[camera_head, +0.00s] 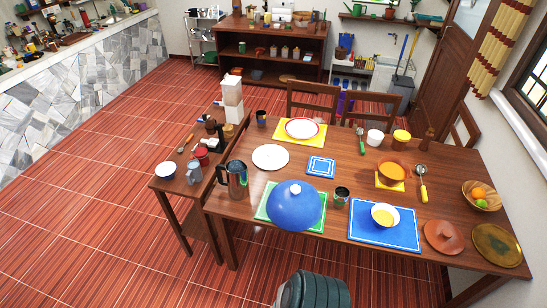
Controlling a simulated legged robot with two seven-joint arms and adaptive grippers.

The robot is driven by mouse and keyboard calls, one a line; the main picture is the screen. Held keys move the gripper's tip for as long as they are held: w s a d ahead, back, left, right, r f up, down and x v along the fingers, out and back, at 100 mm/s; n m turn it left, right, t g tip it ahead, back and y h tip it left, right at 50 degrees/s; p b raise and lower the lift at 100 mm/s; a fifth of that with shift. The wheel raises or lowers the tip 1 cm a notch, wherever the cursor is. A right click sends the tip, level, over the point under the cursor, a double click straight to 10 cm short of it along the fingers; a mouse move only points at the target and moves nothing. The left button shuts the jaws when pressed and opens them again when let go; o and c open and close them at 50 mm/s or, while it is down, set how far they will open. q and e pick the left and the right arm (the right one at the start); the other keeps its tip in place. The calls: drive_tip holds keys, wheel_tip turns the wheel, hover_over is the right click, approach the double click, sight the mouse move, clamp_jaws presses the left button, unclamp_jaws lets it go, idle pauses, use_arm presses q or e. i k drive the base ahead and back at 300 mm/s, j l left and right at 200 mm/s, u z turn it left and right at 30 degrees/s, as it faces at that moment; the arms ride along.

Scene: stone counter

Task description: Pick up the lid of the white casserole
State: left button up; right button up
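I cannot make out a white casserole with its lid for certain. A large blue dome (295,205) with a small pale top sits over the green mat (262,212) at the table's front; what is under it is hidden. A brown lid-like disc with a knob (443,236) lies at the right front. A white bowl (376,212) with yellow contents stands on the blue mat (360,234). A small white pot or cup (375,137) stands at the back. Neither of my grippers shows in this view.
The wooden table (325,143) also carries a metal jug (235,178), a white plate (270,157), an orange bowl (392,171) and a fruit bowl (482,195). Chairs (312,98) stand behind it. A dark green ribbed object (318,290) is at the bottom edge. Tiled floor (110,210) is open at left.

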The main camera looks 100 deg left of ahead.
sight(268, 156)
drive_tip(key=u, duration=3.3)
drive_tip(key=l+z, duration=0.15)
drive_tip(key=z, duration=3.35)
drive_tip(key=u, duration=3.55)
